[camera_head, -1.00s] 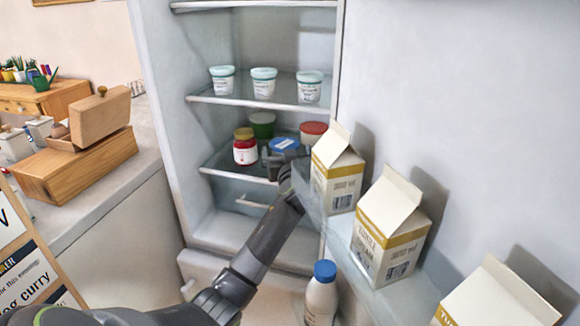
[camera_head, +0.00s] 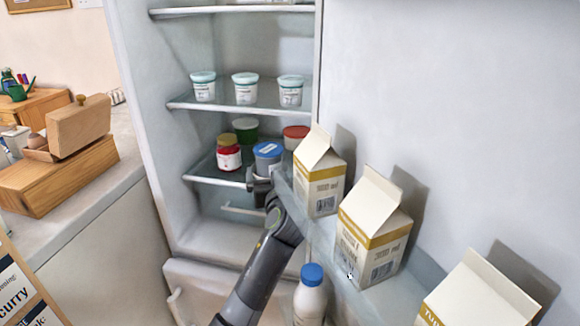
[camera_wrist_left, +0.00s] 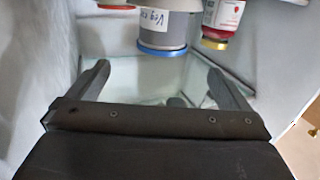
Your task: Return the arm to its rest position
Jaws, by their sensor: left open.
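My left gripper (camera_head: 258,183) is at the front edge of the lower fridge shelf (camera_head: 205,178), just in front of a blue-lidded tub (camera_head: 268,150). In the left wrist view its two fingers (camera_wrist_left: 160,85) are spread apart with nothing between them. The blue-lidded tub (camera_wrist_left: 163,28) stands beyond the fingertips there, apart from them. A red jar with a gold lid (camera_head: 229,155) stands beside the tub and also shows in the left wrist view (camera_wrist_left: 222,18). My right gripper is in neither view.
Cartons (camera_head: 318,178) (camera_head: 370,235) (camera_head: 478,296) stand on the door shelf to the right, close to my arm. A blue-capped bottle (camera_head: 309,298) stands below. White tubs (camera_head: 245,90) line the shelf above. A wooden box (camera_head: 60,175) sits on the counter at left.

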